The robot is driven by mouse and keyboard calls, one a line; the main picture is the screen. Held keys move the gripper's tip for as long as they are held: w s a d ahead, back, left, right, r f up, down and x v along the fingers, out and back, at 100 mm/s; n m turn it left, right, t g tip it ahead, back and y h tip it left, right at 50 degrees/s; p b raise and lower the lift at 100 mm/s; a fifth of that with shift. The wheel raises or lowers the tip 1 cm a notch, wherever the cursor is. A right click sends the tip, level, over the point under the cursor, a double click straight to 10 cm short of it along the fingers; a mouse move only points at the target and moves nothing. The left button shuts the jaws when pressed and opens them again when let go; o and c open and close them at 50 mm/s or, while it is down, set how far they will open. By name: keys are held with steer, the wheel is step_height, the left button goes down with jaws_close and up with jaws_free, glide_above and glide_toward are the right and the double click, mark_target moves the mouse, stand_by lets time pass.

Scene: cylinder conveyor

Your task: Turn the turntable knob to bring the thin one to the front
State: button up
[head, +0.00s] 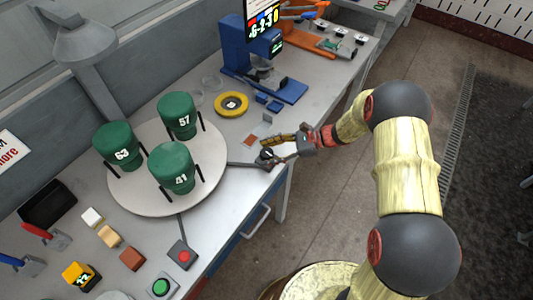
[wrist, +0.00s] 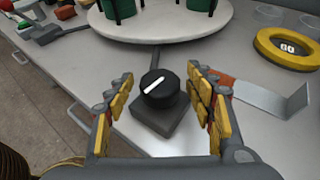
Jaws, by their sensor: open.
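The turntable (head: 210,188) is a round pale disc on the bench. It carries three green cylinders in black prongs, marked 63 (head: 117,146), 57 (head: 178,116) and 41 (head: 172,168). They look alike in width; I cannot tell a thin one. The turntable knob (wrist: 159,90) is black with a white pointer line, on a dark square base in the wrist view. My gripper (wrist: 165,100) is open, its yellow-padded fingers on either side of the knob with gaps. In the head view my gripper (head: 272,150) is at the bench's front edge and mostly hides the knob.
A yellow ring (head: 231,104) and a blue machine (head: 262,70) stand behind. A scraper-like tool (wrist: 262,98) lies right of the knob in the wrist view. A red button (head: 183,255), a green button (head: 160,287) and small blocks (head: 110,236) sit toward the near left.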

steer(key=shift+a+f, duration=0.15)
steer(key=shift+a, duration=0.2)
steer(key=shift+c, duration=0.2)
steer(key=c, duration=1.1)
